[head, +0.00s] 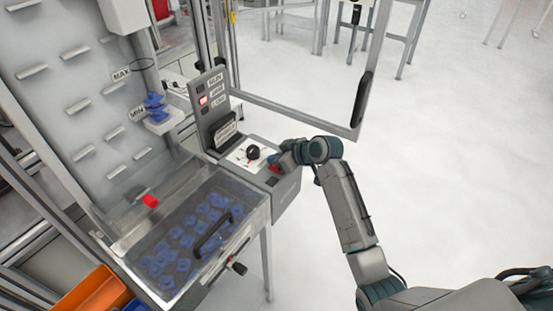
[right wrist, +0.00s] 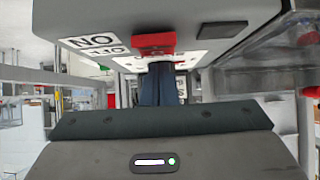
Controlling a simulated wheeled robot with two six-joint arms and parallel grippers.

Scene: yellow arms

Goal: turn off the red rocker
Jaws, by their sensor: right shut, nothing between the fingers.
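The red rocker (head: 274,168) is on the sloped control box beside the clear-lidded bin, partly hidden by my right gripper in the head view. In the right wrist view the red rocker (right wrist: 155,42) stands out from the panel, beside an upside-down ON/OFF label (right wrist: 95,47). My right gripper (head: 284,160) is at the box, close to the rocker. Its dark fingers (right wrist: 160,72) are shut and empty, with their tips close to the rocker. I cannot tell whether they touch it or which way it is tipped. My left gripper is not in view.
A black knob (head: 253,152) sits on the same box, left of my gripper. Behind it stands a lamp panel (head: 209,105) with a red lamp lit. The lidded bin (head: 262,217) holds blue parts. A metal frame (head: 300,120) stands behind; open floor lies right.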

